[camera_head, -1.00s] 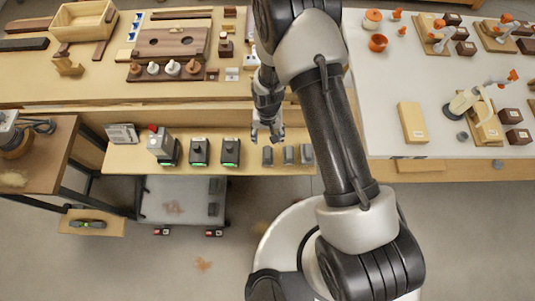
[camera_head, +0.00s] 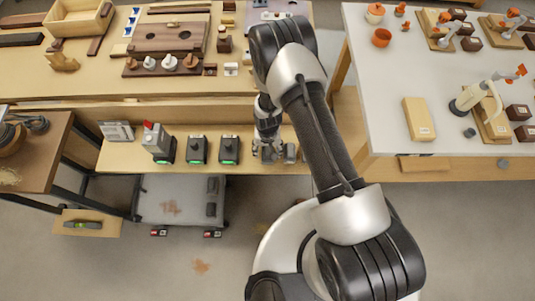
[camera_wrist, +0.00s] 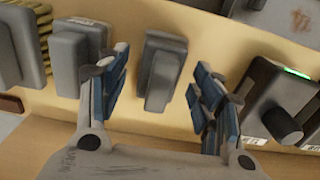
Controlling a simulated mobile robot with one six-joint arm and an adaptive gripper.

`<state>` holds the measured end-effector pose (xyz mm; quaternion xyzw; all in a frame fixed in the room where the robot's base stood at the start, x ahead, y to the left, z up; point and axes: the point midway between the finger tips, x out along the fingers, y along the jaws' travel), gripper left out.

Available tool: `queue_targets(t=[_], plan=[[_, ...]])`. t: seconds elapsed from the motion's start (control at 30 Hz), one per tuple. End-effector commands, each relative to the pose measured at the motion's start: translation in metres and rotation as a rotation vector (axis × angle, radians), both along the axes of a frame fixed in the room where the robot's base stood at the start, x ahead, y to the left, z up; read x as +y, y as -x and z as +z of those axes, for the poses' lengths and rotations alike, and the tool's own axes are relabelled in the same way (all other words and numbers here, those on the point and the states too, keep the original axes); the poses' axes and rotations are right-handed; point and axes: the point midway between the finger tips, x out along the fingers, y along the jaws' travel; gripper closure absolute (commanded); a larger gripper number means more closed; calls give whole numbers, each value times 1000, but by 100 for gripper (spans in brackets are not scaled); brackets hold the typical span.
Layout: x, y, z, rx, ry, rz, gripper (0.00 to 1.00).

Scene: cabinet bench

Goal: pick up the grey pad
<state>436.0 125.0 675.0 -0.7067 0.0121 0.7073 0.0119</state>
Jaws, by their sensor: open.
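A grey pad (camera_wrist: 163,72) with a raised grip stands on the wooden shelf, between the two fingers of my gripper (camera_wrist: 158,100) in the wrist view. The blue-padded fingers are spread, one on each side, with gaps to the pad. A similar grey piece (camera_wrist: 75,62) stands just left, partly behind the left finger. In the head view my gripper (camera_head: 268,152) is low over the shelf at the row of grey pieces and hides part of them. One grey piece (camera_head: 290,152) shows just right of it.
Black boxes with green lights (camera_head: 197,150) stand left of my gripper; one with a knob (camera_wrist: 278,100) is close to the right finger. Another grey piece with yellow edges (camera_wrist: 22,45) is at the far left. A grey cart (camera_head: 170,200) stands below the shelf.

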Motion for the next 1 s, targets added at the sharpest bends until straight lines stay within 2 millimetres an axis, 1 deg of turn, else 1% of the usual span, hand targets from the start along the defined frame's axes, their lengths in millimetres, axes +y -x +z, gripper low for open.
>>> queue_targets(t=[0.03, 0.07, 0.27, 1.0], plan=[[0, 0, -6, -1, 0, 0, 40], [0, 0, -7, -1, 0, 0, 40], [0, -1, -6, -1, 0, 0, 40], [0, 0, -6, -1, 0, 0, 89]])
